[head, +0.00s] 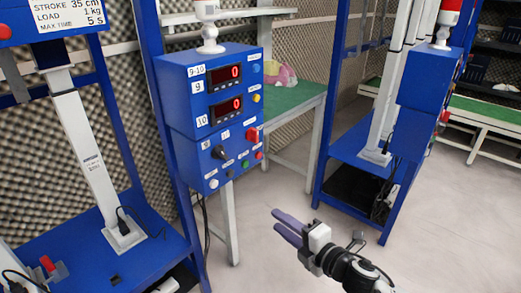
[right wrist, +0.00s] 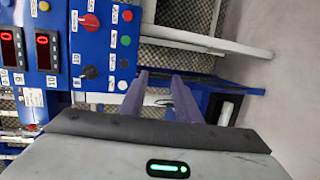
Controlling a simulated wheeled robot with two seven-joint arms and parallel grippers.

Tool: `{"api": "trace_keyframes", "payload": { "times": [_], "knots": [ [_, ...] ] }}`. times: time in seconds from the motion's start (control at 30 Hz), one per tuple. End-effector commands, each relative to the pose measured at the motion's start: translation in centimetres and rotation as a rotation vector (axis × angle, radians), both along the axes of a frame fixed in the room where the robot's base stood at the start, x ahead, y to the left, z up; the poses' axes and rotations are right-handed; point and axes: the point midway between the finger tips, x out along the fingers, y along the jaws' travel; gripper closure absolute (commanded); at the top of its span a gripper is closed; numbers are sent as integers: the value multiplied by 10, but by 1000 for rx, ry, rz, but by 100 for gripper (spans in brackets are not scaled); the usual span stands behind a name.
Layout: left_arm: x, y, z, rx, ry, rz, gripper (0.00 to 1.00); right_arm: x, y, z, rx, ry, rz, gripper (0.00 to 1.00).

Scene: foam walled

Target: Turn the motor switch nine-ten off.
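The blue control box (head: 210,110) marked 9-10 stands left of centre in the head view. Its two red displays read 0. On its lower panel are a black knob (head: 218,152) and a red knob (head: 252,134); the small labels are too blurred to tell which is the motor switch. The right wrist view shows the red knob (right wrist: 90,22) and black knob (right wrist: 91,72) turned sideways, left of the fingers. My right gripper (head: 276,221) is open and empty, below and right of the panel, touching nothing; its purple fingers (right wrist: 160,82) stand apart. My left gripper is not in view.
Small coloured buttons (head: 245,163) sit beside the knobs. A blue frame with a white column (head: 85,150) stands at left, another blue box (head: 430,95) at right. A green-topped table (head: 297,103) is behind. The grey floor (head: 440,220) is open at right.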

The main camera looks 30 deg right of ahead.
Motion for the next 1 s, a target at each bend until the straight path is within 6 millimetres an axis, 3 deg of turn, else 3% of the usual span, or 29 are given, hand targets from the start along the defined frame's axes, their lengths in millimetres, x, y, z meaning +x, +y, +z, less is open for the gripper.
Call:
{"api": "trace_keyframes", "payload": {
  "times": [0.03, 0.1, 0.2, 0.33, 0.57, 1.0],
  "knots": [
    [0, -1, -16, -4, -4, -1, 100, 28, -21, 27, -286, -119, 80, 70],
    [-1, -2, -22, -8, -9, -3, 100, 52, -40, 69, -648, -243, 164, 70],
    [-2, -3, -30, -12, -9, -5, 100, 72, -59, 113, -1065, -355, 242, 70],
    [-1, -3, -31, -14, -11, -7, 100, 83, -76, 146, -1392, -414, 289, 70],
    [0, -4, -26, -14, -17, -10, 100, 95, -78, 158, -1495, -427, 301, 70],
    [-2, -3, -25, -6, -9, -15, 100, 154, -60, 158, -1485, -427, 298, 70]
  ]
}}
